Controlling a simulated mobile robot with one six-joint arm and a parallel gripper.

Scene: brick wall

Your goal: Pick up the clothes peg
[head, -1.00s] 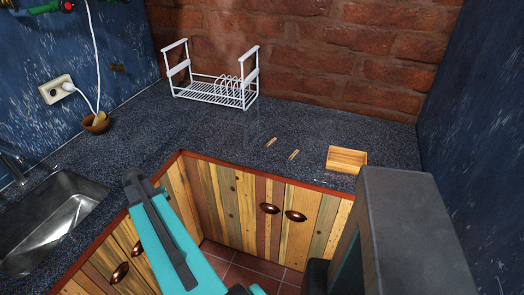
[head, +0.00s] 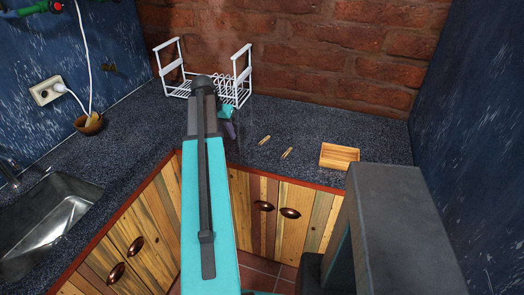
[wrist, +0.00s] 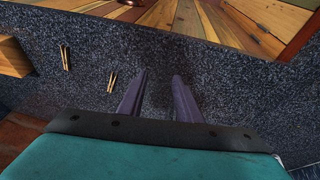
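Two small wooden clothes pegs lie apart on the dark speckled counter. In the head view one peg (head: 265,140) is nearer my gripper and the other peg (head: 287,153) is nearer the wooden box. In the wrist view they show left of my fingers, the nearer peg (wrist: 111,82) and the farther peg (wrist: 65,57). My gripper (wrist: 160,74) is open, with two purple fingers apart and only bare counter between them. In the head view my gripper (head: 231,130) is left of both pegs, partly hidden by my arm.
A wooden box (head: 340,156) stands right of the pegs. A white dish rack (head: 243,75) stands behind my gripper, partly hidden by my arm. A sink (head: 45,215) and a small brown bowl (head: 90,125) are at the left. The counter (head: 330,120) around the pegs is clear.

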